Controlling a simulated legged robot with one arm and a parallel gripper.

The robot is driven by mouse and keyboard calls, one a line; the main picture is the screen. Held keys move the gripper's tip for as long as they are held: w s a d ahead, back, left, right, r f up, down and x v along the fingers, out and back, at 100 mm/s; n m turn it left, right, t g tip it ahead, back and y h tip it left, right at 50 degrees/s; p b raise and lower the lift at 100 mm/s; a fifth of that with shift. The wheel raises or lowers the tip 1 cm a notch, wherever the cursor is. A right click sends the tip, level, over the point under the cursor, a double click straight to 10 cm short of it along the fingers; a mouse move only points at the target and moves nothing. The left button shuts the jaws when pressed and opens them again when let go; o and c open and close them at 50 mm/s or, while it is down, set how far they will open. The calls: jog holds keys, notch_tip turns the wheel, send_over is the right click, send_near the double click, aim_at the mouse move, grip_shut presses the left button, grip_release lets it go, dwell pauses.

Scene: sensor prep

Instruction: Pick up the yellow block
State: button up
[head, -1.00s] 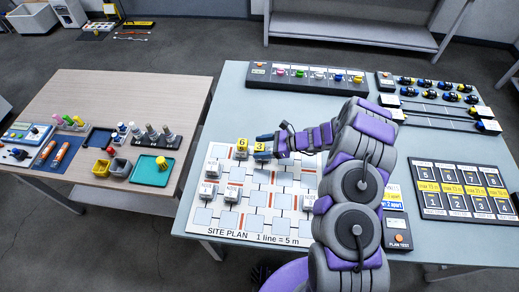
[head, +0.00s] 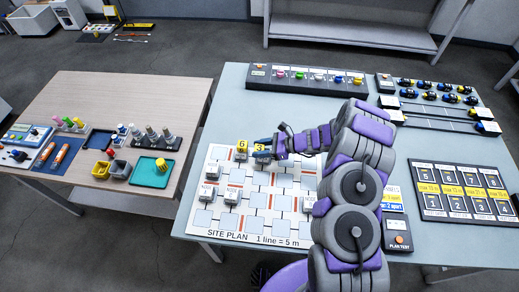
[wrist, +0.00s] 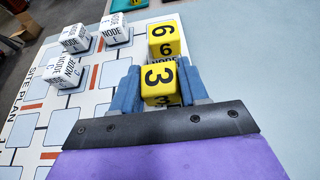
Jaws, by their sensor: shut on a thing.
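A yellow block marked 3 (wrist: 158,77) sits between the two blue fingers of my gripper (wrist: 161,88) in the wrist view, and the fingers are shut on it. In the head view this block (head: 260,148) shows at the tip of my gripper (head: 262,155), partly hidden by it. A second yellow block marked 6 (wrist: 162,33) stands just beyond it, on a white NODE block. It also shows in the head view (head: 242,145). I cannot tell whether the held block is clear of what is under it.
White NODE blocks (wrist: 74,38) stand on the site plan board (head: 262,200), left of my gripper. A rack of coloured knobs (head: 305,77) lies at the table's back. A cards panel (head: 465,190) is at right. A wooden side table (head: 120,90) stands left.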

notch_tip(320, 180, up, 10)
jog(key=shift+f+p, duration=0.1)
jog(key=shift+p, duration=1)
jog(key=r, duration=0.1)
notch_tip(320, 180, up, 17)
jog(key=m+t+h, duration=0.3)
jog(key=m+t, duration=0.4)
jog(key=t, duration=0.1)
send_over(261, 147)
jog(key=w+d, duration=0.6)
jog(key=w, duration=0.2)
jog(key=s+d+r+m+t+h, duration=0.3)
jog(key=d+r+m+h, duration=0.3)
jog(key=d+r, duration=0.3)
jog(key=shift+s+d+m+t, duration=0.4)
jog(key=shift+d+m+t, duration=0.25)
jog(key=shift+d, duration=1.2)
jog(key=shift+f, duration=0.1)
